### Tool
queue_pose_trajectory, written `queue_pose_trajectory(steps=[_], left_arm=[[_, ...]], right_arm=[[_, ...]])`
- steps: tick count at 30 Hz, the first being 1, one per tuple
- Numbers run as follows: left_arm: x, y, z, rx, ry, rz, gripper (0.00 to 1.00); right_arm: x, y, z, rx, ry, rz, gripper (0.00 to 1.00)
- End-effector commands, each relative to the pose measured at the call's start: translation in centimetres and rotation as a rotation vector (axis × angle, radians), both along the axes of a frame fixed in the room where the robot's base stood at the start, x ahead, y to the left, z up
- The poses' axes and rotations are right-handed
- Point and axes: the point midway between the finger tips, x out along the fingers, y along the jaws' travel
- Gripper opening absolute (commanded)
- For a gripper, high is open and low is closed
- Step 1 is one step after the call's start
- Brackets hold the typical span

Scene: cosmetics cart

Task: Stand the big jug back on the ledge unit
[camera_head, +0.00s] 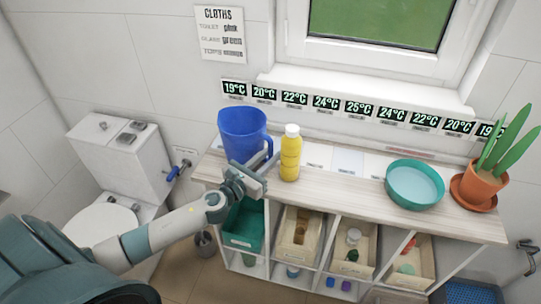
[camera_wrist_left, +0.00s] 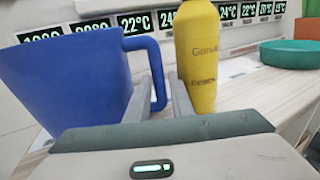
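The big blue jug (camera_head: 241,132) is upright at the left end of the ledge unit (camera_head: 335,190), by the wall. Its base is partly hidden by my left gripper (camera_head: 264,167), so I cannot tell whether it touches the top. In the left wrist view the jug (camera_wrist_left: 65,85) fills the left side. Its handle lies between the two fingers of my left gripper (camera_wrist_left: 163,92), one finger inside the loop and one outside, close against it. My right gripper is not in view.
A yellow bottle (camera_head: 290,155) stands just right of the jug and the fingers. A teal bowl (camera_head: 414,185) and a potted plant (camera_head: 480,185) stand farther right. The ledge between bottle and bowl is mostly clear. Boxes fill the compartments below; a toilet (camera_head: 120,165) is left.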

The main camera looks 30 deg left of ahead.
Motion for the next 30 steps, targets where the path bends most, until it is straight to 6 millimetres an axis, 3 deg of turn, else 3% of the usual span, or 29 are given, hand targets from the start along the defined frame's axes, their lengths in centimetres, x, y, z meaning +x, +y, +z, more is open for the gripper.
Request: queue_pose_trajectory(steps=[10,14,30], left_arm=[[0.0,0.0,0.5,0.0,0.0,0.0,0.21],[-1.0,0.2,0.1,0.0,0.002,0.0,0.21],[-8.7,1.3,0.0,0.0,0.002,-0.001,0.21]], right_arm=[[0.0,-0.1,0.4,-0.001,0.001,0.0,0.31],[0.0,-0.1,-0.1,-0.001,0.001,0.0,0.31],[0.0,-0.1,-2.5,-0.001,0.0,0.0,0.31]])
